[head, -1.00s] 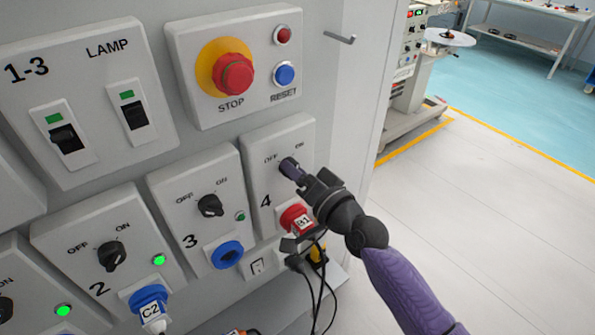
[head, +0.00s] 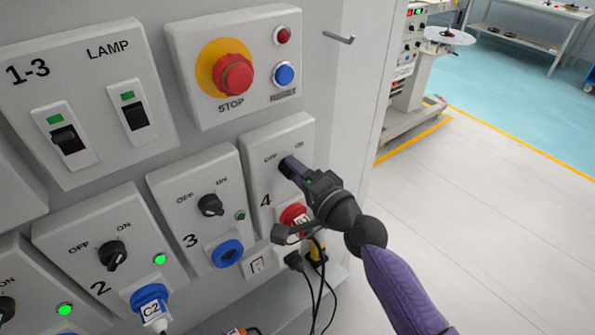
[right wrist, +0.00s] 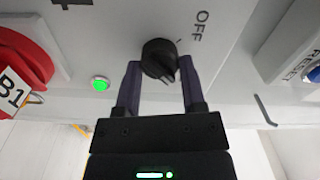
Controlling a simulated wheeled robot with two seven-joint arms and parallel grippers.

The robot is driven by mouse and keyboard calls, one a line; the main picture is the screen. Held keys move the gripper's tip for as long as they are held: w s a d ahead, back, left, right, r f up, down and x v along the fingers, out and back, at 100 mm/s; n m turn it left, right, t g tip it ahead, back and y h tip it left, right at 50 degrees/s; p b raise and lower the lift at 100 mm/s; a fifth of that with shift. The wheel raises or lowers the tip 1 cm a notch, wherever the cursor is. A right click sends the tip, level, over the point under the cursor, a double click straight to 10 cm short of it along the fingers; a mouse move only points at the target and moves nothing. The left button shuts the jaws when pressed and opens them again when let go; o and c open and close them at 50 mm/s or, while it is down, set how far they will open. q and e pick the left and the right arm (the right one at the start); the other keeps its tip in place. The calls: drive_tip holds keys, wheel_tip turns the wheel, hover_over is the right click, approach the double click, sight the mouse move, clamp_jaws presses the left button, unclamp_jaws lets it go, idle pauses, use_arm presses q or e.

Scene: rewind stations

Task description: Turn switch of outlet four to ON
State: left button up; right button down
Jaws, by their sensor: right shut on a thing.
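The switch of outlet four is a black rotary knob, seen in the right wrist view (right wrist: 158,58) below the OFF label. In the head view, my gripper mostly hides it on the panel marked 4 (head: 265,180). My right gripper (head: 288,166) is shut on this knob, with a purple finger on each side of it in the right wrist view (right wrist: 160,82). I cannot tell exactly which way the knob points. A green lamp (right wrist: 100,83) beside it is lit. A red plug tagged B1 (right wrist: 22,62) sits in outlet four's socket. My left gripper is not in view.
Outlet three's panel (head: 190,180), with a black knob and blue socket, stands just left. Above are the red STOP button (head: 233,74) and blue RESET button (head: 284,75). Black cables (head: 318,275) hang below outlet four. Open floor (head: 480,200) lies to the right.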

idle(0.3)
drive_tip(key=shift+c, duration=0.9)
unclamp_jaws()
drive_tip(key=v, duration=1)
drive_tip(key=shift+p, duration=0.35)
